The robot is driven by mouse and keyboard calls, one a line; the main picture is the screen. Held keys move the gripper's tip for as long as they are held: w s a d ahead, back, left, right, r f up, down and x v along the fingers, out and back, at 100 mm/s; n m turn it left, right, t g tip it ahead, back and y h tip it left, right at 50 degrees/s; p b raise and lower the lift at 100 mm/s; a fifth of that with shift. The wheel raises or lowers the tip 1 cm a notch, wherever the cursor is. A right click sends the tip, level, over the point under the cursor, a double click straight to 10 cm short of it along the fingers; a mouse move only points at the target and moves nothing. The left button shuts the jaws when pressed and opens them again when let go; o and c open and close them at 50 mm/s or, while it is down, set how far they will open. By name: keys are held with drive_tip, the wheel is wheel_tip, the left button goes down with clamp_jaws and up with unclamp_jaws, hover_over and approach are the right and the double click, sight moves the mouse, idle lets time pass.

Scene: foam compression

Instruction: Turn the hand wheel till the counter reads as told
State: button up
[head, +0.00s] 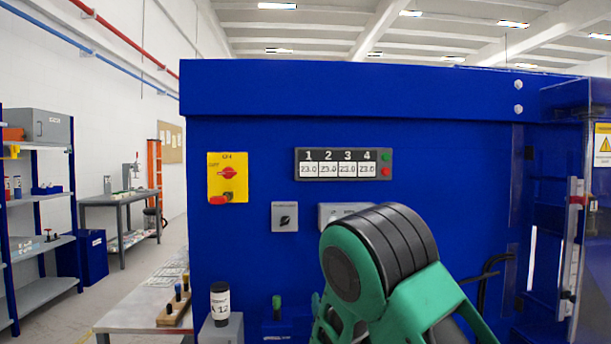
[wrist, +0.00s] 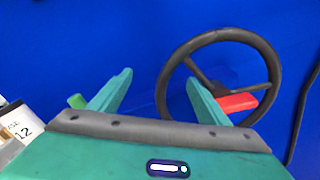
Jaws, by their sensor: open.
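The dark hand wheel (wrist: 262,53) stands before the blue machine face in the wrist view. A red piece (wrist: 238,102) shows near its hub and lower right spoke; I cannot tell whether it is fixed to the wheel. My gripper (wrist: 158,78) is open, with two teal fingers and nothing between them. Its right finger overlaps the wheel's left inside part in the picture; contact cannot be told. In the head view my arm hides the wheel and the gripper. A dark counter panel (head: 343,153) numbered 1 to 4 shows what looks like 23.0 in each window.
The blue machine (head: 240,88) fills the middle. A yellow plate with a red switch (head: 228,172) and a small grey knob box (head: 284,217) are on it. A labelled bottle (head: 220,302) stands low left of my arm. A black cable (wrist: 303,110) runs right of the wheel.

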drive_tip(key=shift+s, duration=0.1)
drive_tip(key=s, duration=0.5)
drive_tip(key=shift+s, duration=0.4)
drive_tip(key=shift+d, duration=0.1)
